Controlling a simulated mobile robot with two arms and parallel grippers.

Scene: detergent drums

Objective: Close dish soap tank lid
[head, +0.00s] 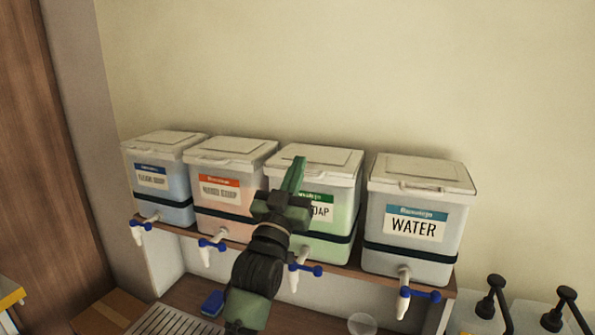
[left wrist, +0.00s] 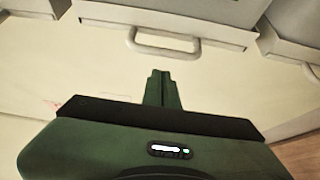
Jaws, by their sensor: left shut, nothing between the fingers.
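The dish soap tank (head: 328,223) is the green-tinted one, third from the left on the shelf. Its label is partly covered by my arm, with "OAP" showing. Its white lid (head: 325,156) lies flat on top and looks closed. My left gripper (head: 297,163) is shut and empty, reaching up in front of the tank with its fingertips by the lid's front left part. In the left wrist view my shut fingers (left wrist: 161,76) point toward a pale handle loop (left wrist: 164,43) at a lid's edge, with a gap between them. My right gripper is not in view.
A blue tank (head: 165,180), a red-labelled tank (head: 226,187) and the water tank (head: 415,220) stand on the same shelf, all with lids down. White taps with blue handles stick out in front. Black pump bottles (head: 491,303) stand at the lower right.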

